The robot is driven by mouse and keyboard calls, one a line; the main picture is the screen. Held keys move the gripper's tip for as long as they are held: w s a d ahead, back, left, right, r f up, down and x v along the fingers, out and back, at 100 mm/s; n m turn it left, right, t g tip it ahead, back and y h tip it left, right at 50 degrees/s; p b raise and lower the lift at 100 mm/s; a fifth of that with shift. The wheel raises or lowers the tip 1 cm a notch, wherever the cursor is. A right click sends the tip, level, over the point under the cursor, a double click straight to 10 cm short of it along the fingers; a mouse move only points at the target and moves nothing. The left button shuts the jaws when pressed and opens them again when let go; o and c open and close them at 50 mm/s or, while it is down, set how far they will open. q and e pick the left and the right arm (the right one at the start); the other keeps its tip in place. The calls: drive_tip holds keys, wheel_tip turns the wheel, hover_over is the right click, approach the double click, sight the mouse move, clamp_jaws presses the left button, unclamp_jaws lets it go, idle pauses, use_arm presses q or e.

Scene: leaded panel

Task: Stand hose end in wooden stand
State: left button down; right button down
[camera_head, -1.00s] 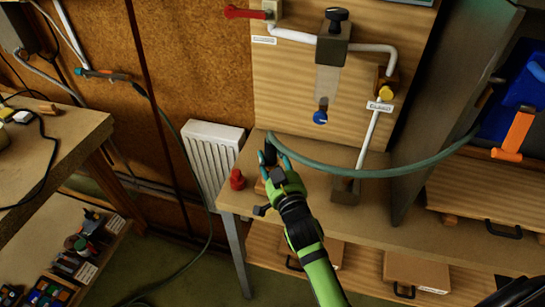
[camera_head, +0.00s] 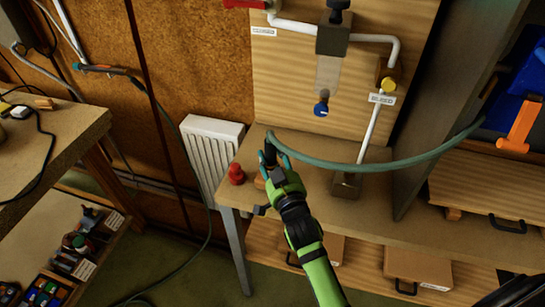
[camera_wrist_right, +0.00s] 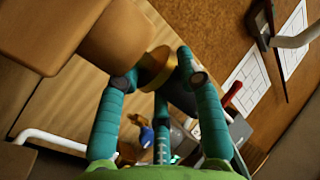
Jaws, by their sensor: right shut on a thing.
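My right gripper (camera_head: 274,165) is at the front left of the bench, shut on the dark hose end (camera_head: 270,152). The green hose (camera_head: 370,166) leaves it and arcs to the right. In the right wrist view, the right gripper (camera_wrist_right: 155,75) holds the hose end, whose brass collar (camera_wrist_right: 157,68) shows between the fingers. The collar meets or overlaps a rounded wooden piece (camera_wrist_right: 115,38), apparently the wooden stand. I cannot tell whether the end sits in it. In the head view, a little wood of the stand (camera_head: 259,183) shows beside the gripper. My left gripper is not in view.
A red object (camera_head: 236,174) stands close left of the gripper on the bench (camera_head: 380,215). Behind are a wooden panel (camera_head: 275,80) with white pipes and a blue-knobbed fitting (camera_head: 321,108). A grey upright (camera_head: 440,110) stands to the right. The bench front is clear.

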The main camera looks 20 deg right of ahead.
drive_tip(key=c, duration=0.7)
unclamp_jaws()
drive_tip(key=shift+s+f, duration=0.1)
drive_tip(key=shift+f, duration=0.1)
drive_tip(key=shift+c, duration=0.2)
drive_tip(key=shift+f, duration=0.3)
drive_tip(key=shift+s, duration=0.15)
drive_tip(key=shift+s+f, duration=0.1)
drive_tip(key=shift+s, duration=0.25)
drive_tip(key=s+r, duration=0.1)
drive_tip(key=s, duration=1)
drive_tip(key=shift+a+r, duration=0.2)
